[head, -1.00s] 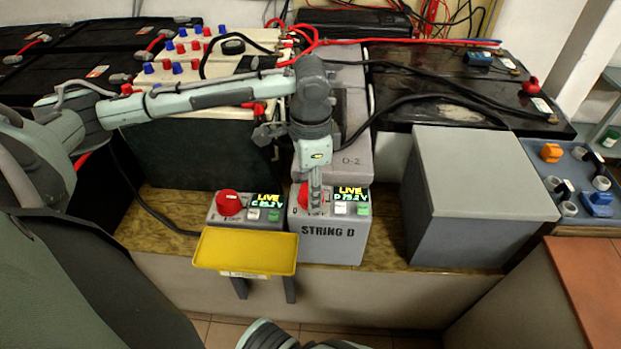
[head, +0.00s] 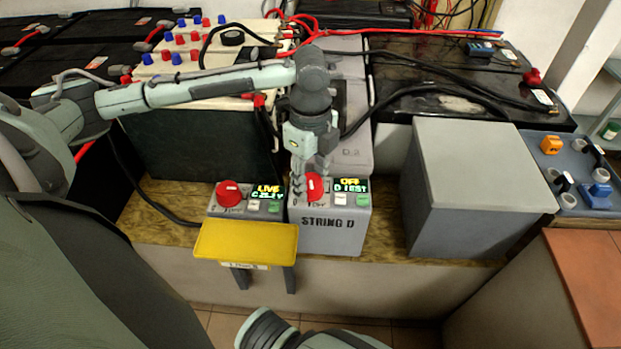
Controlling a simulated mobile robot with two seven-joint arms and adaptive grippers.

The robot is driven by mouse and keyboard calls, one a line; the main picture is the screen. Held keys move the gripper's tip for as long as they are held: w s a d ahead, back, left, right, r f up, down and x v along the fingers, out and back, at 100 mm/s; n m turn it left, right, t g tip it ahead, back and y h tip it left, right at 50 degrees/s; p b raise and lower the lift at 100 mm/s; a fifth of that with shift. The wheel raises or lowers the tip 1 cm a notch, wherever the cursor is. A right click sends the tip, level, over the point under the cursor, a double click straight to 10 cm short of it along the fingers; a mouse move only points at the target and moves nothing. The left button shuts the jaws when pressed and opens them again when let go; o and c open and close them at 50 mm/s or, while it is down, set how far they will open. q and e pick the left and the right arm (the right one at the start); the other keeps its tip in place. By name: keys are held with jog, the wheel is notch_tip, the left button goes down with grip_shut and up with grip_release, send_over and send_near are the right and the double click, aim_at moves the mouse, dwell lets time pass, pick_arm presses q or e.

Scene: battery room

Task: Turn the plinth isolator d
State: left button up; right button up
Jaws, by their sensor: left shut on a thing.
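Isolator D is a grey box marked STRING D (head: 328,223), standing on the wooden plinth top in the middle of the head view. Its red rotary knob (head: 315,186) is on the top left of its sloped face. Its display (head: 351,185) reads OFF with D TEST below. My left gripper (head: 305,186) reaches down from above and is shut on the knob, its fingers showing at the knob's left side. The fingers hide part of the knob and its dial marks.
A similar box (head: 245,199) with a red knob stands just left, its display reading LIVE. A large grey box (head: 465,170) stands to the right. Batteries with red and black cables (head: 420,60) fill the back.

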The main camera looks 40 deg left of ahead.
aim_at(311, 181)
pick_arm(q)
jog(key=shift+m, duration=1)
jog(key=o, duration=1.2)
jog(key=shift+c, duration=0.2)
notch_tip(311, 181, up, 12)
jog(key=shift+s+d, duration=0.1)
